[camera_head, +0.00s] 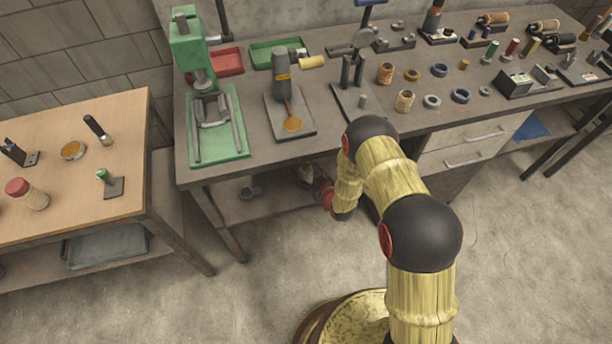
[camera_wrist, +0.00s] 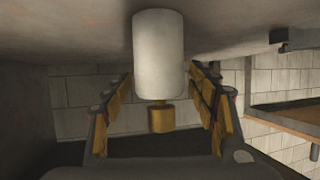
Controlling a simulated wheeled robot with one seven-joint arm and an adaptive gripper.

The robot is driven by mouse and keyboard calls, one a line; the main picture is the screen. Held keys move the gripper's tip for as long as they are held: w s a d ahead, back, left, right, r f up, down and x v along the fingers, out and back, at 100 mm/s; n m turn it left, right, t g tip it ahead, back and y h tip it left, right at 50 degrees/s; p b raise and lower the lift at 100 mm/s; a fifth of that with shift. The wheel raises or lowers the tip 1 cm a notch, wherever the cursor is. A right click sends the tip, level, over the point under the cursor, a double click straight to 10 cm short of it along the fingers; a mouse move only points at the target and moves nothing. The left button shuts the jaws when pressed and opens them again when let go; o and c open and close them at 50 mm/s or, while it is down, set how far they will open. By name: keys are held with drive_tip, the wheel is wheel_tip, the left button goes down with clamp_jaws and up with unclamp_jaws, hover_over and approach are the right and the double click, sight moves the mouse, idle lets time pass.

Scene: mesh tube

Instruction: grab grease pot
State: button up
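A white cylinder with a brass-coloured end (camera_wrist: 159,52), likely the grease pot, shows in the wrist view. It appears upside down there, its white body against a grey surface and its brass end towards the palm side of the picture. My gripper (camera_wrist: 161,78) is open, with one finger on each side of it and gaps on both sides. I cannot tell how deep it sits between the fingers. In the head view my gripper (camera_head: 323,190) reaches under the workbench, beside a small pale object (camera_head: 306,174), and is partly hidden by my arm.
The workbench (camera_head: 262,160) edge lies above my gripper. Its lower shelf (camera_head: 272,204) also holds a small grey item (camera_head: 250,190) to the left. A drawer unit (camera_head: 455,165) stands to the right. A wooden table (camera_head: 80,190) stands at left. The floor in front is clear.

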drive_tip(key=c, duration=1.2)
drive_tip(key=shift+c, duration=0.4)
drive_tip(key=shift+r, duration=0.2)
